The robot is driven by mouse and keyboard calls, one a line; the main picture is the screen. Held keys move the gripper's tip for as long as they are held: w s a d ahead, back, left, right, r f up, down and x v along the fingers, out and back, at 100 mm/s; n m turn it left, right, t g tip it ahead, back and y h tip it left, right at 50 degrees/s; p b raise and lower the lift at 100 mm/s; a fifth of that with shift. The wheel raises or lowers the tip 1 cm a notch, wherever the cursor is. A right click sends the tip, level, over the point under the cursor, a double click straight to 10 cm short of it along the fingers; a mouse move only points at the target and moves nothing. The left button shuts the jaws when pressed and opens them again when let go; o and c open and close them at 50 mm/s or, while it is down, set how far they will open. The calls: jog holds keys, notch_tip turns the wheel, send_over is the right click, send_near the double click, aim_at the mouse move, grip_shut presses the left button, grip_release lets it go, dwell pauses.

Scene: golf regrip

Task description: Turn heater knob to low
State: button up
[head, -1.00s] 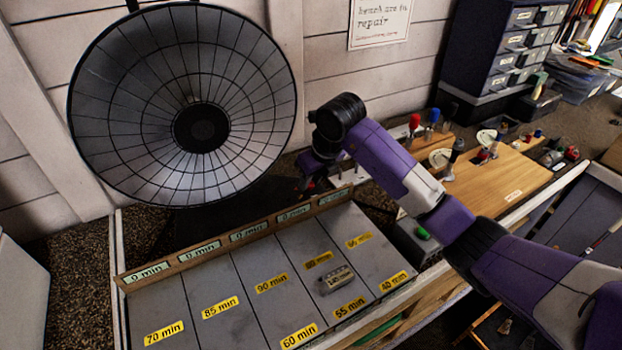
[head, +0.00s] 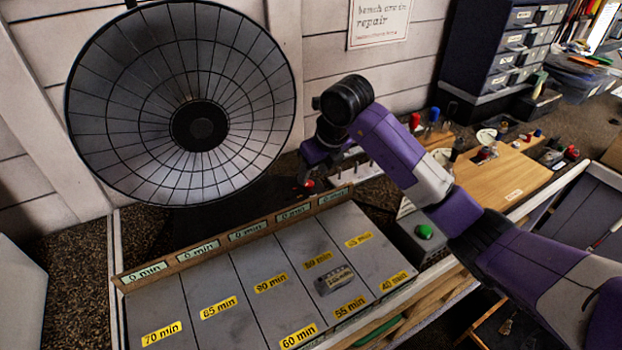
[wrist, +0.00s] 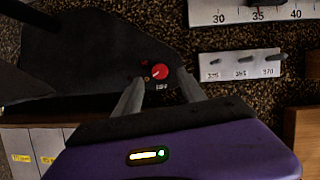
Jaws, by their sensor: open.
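The heater is a large round dish (head: 245,85) with a dark wire guard, at the left in the head view. Its dark base (wrist: 85,65) shows in the wrist view. The red heater knob (wrist: 160,72) is on that base, with small markings around it that I cannot fully read. My gripper (wrist: 157,90) is open. Its two grey fingers point toward the base, one on each side of the knob in the picture. The knob lies beyond the fingertips, and I see no contact. In the head view my gripper (head: 305,180) is beside the heater base, partly hidden by my arm.
A grey board with yellow minute labels (head: 270,283) lies in front of the heater, with a small metal block (head: 334,279) on it. A box with a green button (head: 424,232) stands to its right. A strip with pegs (wrist: 240,63) and a ruler (wrist: 255,12) are near the knob.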

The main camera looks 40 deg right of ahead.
jog(key=shift+v, duration=2)
